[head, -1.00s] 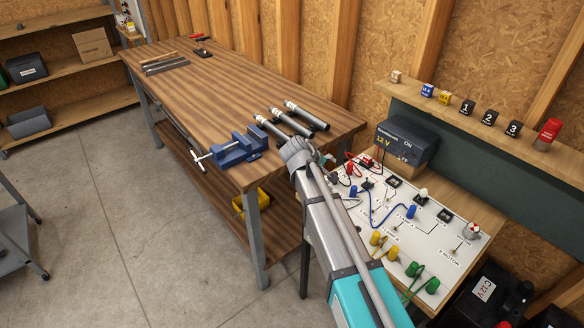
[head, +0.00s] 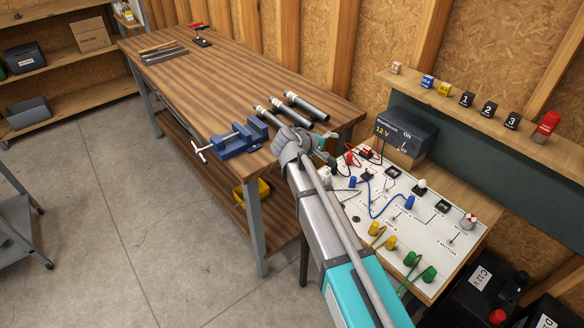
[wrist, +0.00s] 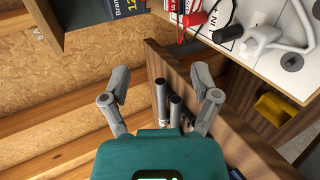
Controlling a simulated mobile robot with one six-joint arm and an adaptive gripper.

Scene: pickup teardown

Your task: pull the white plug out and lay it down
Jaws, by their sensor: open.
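A white plug (wrist: 262,36) with a thick white cable sits on the white circuit panel (wrist: 262,72) at the upper right of the wrist view, near a label reading "1 IN". Its seating is hard to make out. In the head view my arm hides most of the panel's far left corner, where a little white shows. My gripper (wrist: 160,90) is open and empty, its two fingers wide apart. It points past the panel's edge toward the bench side and the wall, with the plug off to the right of the fingers. In the head view my gripper (head: 324,148) is above that corner.
The panel carries red (head: 350,158), blue (head: 409,202), yellow (head: 374,228) and green plugs (head: 410,258) with wires. A 12 V supply box (head: 405,135) stands behind it. The wooden bench (head: 225,85) with a blue vise (head: 240,139) and metal tubes (head: 305,106) is to the left.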

